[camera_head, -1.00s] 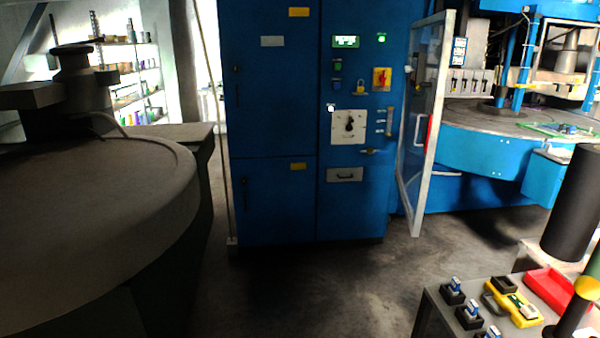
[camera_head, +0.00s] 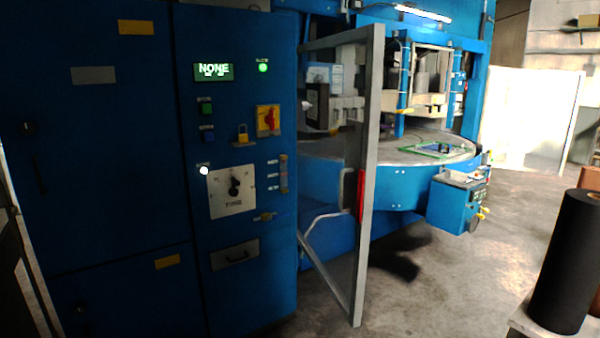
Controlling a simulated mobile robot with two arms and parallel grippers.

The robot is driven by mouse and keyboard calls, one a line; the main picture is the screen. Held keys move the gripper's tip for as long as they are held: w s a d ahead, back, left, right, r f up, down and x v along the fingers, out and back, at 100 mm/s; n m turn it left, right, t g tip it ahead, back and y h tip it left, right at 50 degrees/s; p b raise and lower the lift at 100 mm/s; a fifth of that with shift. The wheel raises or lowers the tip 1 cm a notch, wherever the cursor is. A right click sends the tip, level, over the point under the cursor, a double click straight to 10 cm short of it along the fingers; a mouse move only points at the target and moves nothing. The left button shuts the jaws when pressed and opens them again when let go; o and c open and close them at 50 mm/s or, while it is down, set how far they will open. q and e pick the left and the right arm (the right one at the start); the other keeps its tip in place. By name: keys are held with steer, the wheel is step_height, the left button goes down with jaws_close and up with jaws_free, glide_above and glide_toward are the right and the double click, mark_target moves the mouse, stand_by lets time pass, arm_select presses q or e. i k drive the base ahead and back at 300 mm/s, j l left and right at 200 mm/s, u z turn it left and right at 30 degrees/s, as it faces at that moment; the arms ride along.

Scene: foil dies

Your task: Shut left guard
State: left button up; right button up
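A tall guard door (camera_head: 366,180) with a pale metal frame and clear panel stands swung open at the right side of the blue cabinet, beside the press. I take it to be the left guard. A red part and a grey handle (camera_head: 347,190) sit on its free edge. The opening behind it shows the press's round table (camera_head: 400,148). Neither of my grippers is in view.
The blue control cabinet (camera_head: 110,180) fills the left, with a display reading NONE. A blue box (camera_head: 455,203) juts from the press. A black roll (camera_head: 568,262) stands at lower right. A bright framed panel (camera_head: 530,115) stands at back right. Grey floor (camera_head: 440,290) is clear between.

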mark_target(358, 179)
steer(key=i+j+z, duration=0.4)
steer(key=j, duration=0.35)
steer(key=i+z, duration=0.1)
steer(key=z, duration=0.4)
steer(key=i+j+z, duration=0.3)
steer(key=j+z, duration=0.15)
steer(key=j, duration=0.15)
steer(key=i+j+z, duration=0.2)
steer(key=j, duration=0.15)
steer(key=j+z, duration=0.2)
steer(key=j, duration=0.15)
